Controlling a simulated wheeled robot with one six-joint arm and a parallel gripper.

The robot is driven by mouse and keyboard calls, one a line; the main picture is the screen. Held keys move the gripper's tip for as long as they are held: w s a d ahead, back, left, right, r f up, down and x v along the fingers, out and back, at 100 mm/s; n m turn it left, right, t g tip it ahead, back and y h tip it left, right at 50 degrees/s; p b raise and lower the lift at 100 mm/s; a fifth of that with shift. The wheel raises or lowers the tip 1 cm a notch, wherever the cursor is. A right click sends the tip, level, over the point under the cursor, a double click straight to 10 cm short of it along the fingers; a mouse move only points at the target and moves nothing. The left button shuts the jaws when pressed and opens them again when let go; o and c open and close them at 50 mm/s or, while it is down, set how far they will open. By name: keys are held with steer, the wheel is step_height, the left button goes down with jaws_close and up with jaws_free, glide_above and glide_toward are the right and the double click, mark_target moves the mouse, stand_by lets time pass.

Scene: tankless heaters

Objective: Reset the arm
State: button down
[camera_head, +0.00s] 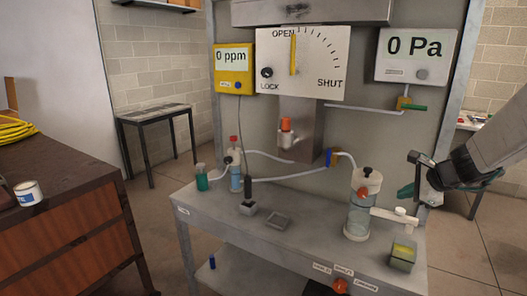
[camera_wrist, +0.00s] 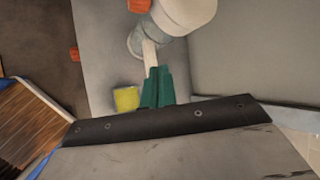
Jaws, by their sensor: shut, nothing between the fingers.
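My arm reaches in from the right edge in the head view. My gripper (camera_head: 405,191), with green fingers, hangs in the air at the right of the metal bench (camera_head: 315,238). In the wrist view my gripper (camera_wrist: 158,86) has its green fingers together, with nothing held between them. A clear cylinder (camera_head: 360,215) with a white lid and a white side arm stands on the bench, left of and below my gripper. It also shows in part in the wrist view (camera_wrist: 180,14). Whether the fingers touch its side arm cannot be told from the wrist view.
A small box with a yellow top (camera_head: 403,254) sits at the bench's right end. Bottles (camera_head: 236,172) and hoses (camera_head: 285,178) stand at the left. Behind is a panel with an OPEN/SHUT dial (camera_head: 315,70), a yellow ppm meter (camera_head: 233,70) and a Pa display (camera_head: 416,54).

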steer(key=s+a+r+n+g+y, duration=0.2)
steer(key=s+a+n+g, duration=0.3)
steer(key=s+a+n, duration=0.85)
steer(key=s+a+r+n+h, duration=0.1)
steer(key=s+n, duration=0.2)
steer(key=s, duration=0.3)
steer(key=s+a+r+n+g+h, duration=0.1)
steer(key=s+n+h, duration=0.1)
steer(key=s, duration=0.4)
steer(key=s+a+r+n+h, duration=0.1)
steer(key=s+r+n, duration=0.1)
steer(key=s+n, duration=0.2)
steer(key=s, duration=0.2)
steer(key=shift+s+a+g+h, duration=0.25)
steer(key=shift+s+g+h, duration=0.05)
steer(key=shift+g, duration=0.1)
